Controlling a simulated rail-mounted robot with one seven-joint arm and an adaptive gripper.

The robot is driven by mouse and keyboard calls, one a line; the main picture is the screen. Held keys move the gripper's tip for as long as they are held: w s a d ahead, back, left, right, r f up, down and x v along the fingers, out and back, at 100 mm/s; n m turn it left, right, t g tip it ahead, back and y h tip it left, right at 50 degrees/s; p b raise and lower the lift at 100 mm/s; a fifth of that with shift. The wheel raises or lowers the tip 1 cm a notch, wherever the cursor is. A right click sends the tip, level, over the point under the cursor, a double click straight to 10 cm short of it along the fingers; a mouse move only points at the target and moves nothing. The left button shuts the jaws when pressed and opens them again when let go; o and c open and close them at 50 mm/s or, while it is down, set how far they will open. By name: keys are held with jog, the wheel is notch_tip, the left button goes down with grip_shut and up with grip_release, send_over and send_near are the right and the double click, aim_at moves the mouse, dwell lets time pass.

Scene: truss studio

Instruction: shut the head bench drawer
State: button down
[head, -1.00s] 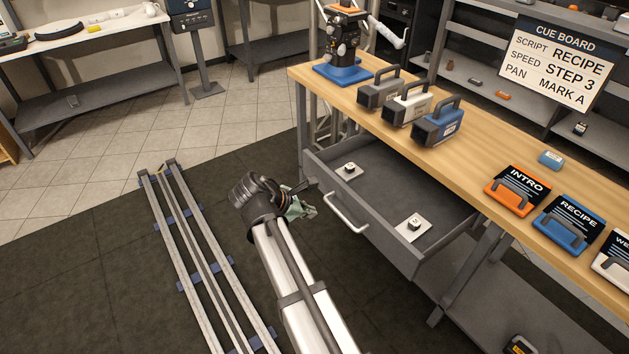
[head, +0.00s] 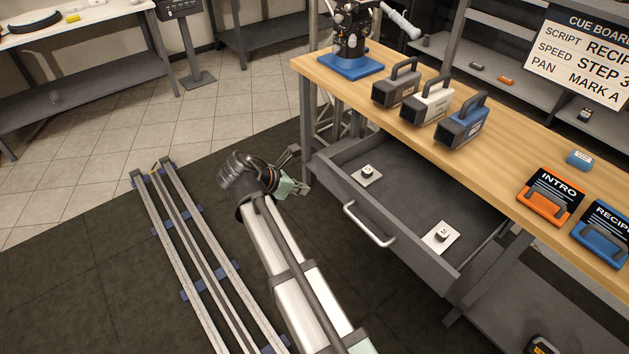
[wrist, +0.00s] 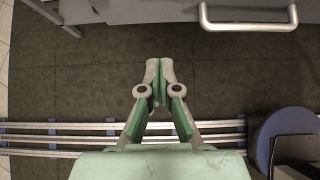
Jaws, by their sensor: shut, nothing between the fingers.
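The grey bench drawer (head: 414,255) is pulled out under the wooden bench top in the head view. Its silver bar handle (head: 368,224) is on its front. In the wrist view the handle (wrist: 248,24) shows at the top right, with part of the grey drawer front (wrist: 150,12) beside it. My gripper (head: 305,187) is to the left of the drawer front in the head view, apart from it. In the wrist view my gripper (wrist: 159,68) has its fingertips together with nothing between them, below and left of the handle over the dark mat.
Two small square plates (head: 366,175) (head: 441,237) lie inside the drawer. On the bench top (head: 500,165) stand several handled blocks, cards and a blue-based device (head: 352,66). Floor rails (head: 205,255) run left of my arm. The mat between rails and drawer is open.

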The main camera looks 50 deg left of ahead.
aim_at(338, 189)
jog(key=shift+w+r+x, duration=0.35)
jog(key=shift+x, duration=1.75)
jog(key=shift+w+r+x, duration=0.3)
jog(key=shift+x, duration=1.8)
jog(key=shift+w+r+x, duration=0.35)
jog(key=shift+x, duration=1.75)
